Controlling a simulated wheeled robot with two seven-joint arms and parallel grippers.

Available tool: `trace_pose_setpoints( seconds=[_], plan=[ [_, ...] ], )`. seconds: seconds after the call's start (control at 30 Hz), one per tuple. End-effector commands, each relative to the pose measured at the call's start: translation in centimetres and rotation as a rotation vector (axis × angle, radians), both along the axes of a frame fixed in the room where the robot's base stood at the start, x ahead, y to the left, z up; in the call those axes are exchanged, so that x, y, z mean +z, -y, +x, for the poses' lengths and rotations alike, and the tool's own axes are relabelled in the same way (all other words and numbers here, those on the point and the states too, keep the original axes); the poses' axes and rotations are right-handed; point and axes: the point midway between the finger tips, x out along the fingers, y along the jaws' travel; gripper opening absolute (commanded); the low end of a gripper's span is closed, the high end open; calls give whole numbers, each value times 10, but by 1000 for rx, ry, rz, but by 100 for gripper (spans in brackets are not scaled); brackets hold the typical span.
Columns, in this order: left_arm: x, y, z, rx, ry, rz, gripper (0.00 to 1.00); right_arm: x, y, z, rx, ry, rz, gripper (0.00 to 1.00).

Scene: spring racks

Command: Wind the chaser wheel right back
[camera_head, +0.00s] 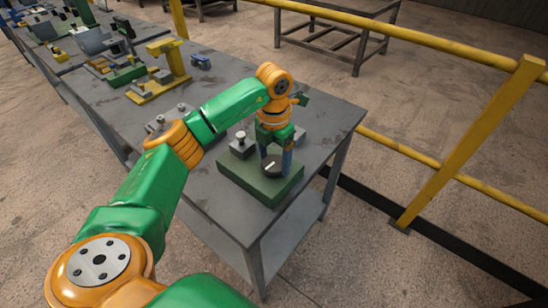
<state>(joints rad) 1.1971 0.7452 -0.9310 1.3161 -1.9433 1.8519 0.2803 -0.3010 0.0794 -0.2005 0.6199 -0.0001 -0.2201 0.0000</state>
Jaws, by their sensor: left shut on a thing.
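The chaser wheel (269,168) looks like a dark round knob with a light mark on top, on a green block (258,187) near the table's near right corner. My left gripper (274,162) points down over the block, with its fingers around the knob and shut on it. The fingers hide part of the knob. My right gripper is not in view.
A grey block with a small knob (241,141) stands just left of the wheel. The grey table (222,68) holds a yellow stand (166,70) and other fixtures farther back. A yellow railing (440,40) runs along the right.

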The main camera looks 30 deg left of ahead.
Motion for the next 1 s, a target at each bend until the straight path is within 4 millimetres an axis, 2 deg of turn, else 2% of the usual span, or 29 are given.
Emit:
trace_pose_setpoints(
  seconds=[0.37,1.0],
  plan=[
    [1,-1,0,119,-2,1,25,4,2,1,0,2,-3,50],
    [2,0,0,705,0,1,25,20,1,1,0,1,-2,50]
  ],
)
